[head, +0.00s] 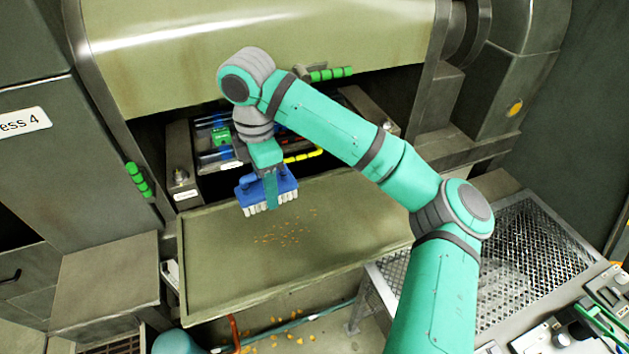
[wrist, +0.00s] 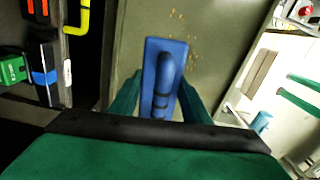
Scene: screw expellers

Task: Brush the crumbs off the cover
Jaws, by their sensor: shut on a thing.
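The cover (head: 350,215) is a wide olive-green metal panel lying below the machine's dark opening. It also shows in the wrist view (wrist: 222,60). Small orange crumbs (head: 285,228) are scattered near its middle, and some show in the wrist view (wrist: 175,20) beyond the brush. My gripper (head: 270,183) is shut on a blue brush (head: 250,195) with white bristles pointing down. The brush is over the back left part of the cover, behind the crumbs. I cannot tell whether its bristles touch the cover. In the wrist view the brush (wrist: 157,60) sits between my fingers.
The dark opening behind the cover holds rods, a green block (head: 222,137) and a yellow handle (head: 303,156). A mesh platform (head: 520,255) stands at the right. Orange bits (head: 300,340) and a hose lie on the floor in front. Green grips (head: 138,180) stick out at the left.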

